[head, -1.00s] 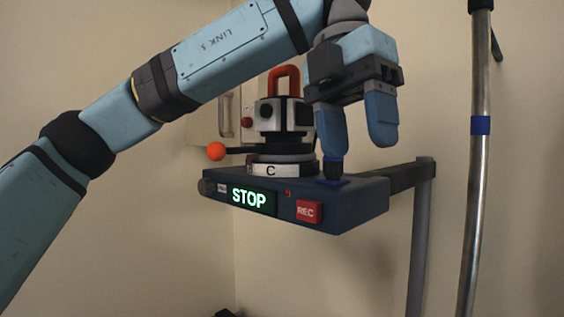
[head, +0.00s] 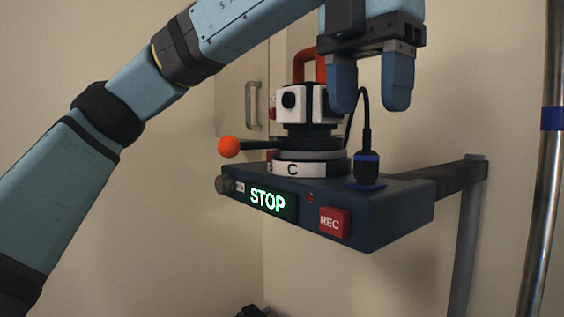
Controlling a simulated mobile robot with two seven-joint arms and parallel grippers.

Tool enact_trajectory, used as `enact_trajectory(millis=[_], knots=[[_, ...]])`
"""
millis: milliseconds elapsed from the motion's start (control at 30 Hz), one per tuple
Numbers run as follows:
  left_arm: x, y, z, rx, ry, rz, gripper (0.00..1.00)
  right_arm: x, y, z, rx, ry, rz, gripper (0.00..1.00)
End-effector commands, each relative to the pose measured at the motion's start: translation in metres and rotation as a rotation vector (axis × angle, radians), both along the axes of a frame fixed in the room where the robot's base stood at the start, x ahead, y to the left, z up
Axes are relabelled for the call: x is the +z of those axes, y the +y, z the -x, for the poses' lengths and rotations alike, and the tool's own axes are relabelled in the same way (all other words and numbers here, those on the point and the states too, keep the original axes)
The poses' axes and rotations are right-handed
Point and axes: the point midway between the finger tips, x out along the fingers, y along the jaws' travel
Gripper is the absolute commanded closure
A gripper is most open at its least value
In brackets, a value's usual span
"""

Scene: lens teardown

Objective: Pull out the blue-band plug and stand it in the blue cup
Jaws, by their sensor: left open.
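The blue-band plug (head: 367,167) stands upright in a blue socket (head: 366,184) on top of the dark blue box (head: 400,210). It is black with a blue band, and a black cable loops up from its top. My left gripper (head: 370,103) is open and empty, pointing down above the plug and apart from it. The cable passes between or behind its fingers; I cannot tell which. My right gripper is not in view. The blue cup is not in view.
On the box stands a white-and-black camera head (head: 302,103) with a red handle, on a ring marked C, with an orange-knobbed lever (head: 229,147). The box front has a STOP display (head: 268,201) and a red REC button (head: 334,222). A metal pole (head: 546,180) stands at right.

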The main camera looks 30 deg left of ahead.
Motion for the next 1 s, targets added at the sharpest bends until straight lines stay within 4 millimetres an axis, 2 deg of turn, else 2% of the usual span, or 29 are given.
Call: enact_trajectory(millis=[167,233,400,600,1000], knots=[[-0.029,0.0,0.0,-0.002,0.004,0.001,0.46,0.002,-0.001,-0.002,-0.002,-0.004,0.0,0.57],[-0.043,0.0,0.0,-0.001,0.001,0.0,0.46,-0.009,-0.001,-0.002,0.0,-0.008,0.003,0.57],[-0.06,0.0,0.0,0.0,0.0,0.001,0.46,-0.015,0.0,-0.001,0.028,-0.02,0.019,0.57],[-0.067,0.0,0.0,0.0,0.0,0.0,0.46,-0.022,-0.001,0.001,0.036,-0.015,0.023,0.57],[-0.068,0.0,0.0,0.0,0.0,0.0,0.46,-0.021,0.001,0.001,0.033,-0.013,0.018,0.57]])
